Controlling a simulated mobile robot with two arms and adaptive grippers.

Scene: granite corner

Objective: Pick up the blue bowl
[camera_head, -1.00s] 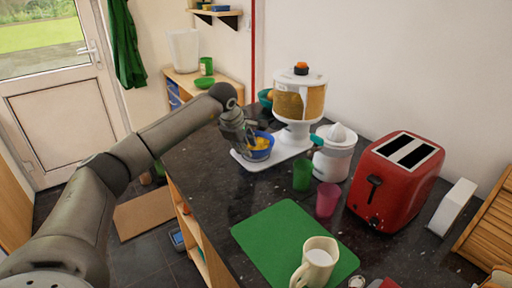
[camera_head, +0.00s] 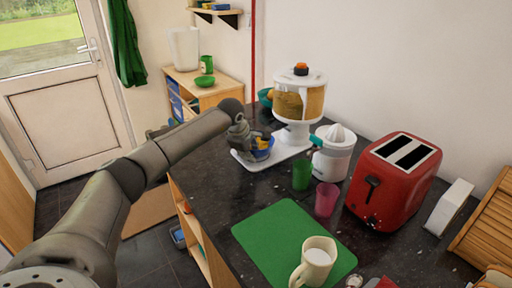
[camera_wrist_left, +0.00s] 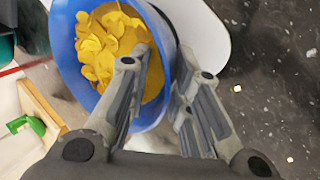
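The blue bowl (camera_head: 262,155) with yellow pieces in it stands on the white base of the food processor. It also shows in the left wrist view (camera_wrist_left: 68,60), filling the upper left with its yellow contents. My left gripper (camera_head: 247,145) is at the bowl's left side. In the left wrist view my gripper's fingers (camera_wrist_left: 160,65) straddle the bowl's near wall, one over the inside and one outside, with a gap between them. Contact with the wall is not clear. My right gripper is not in view.
The food processor (camera_head: 300,105) rises right behind the bowl. A green cup (camera_head: 302,175), a pink cup (camera_head: 326,199), a white juicer (camera_head: 333,160) and a red toaster (camera_head: 395,180) stand to the right. A green board (camera_head: 275,235) with a cream mug (camera_head: 314,262) lies in front.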

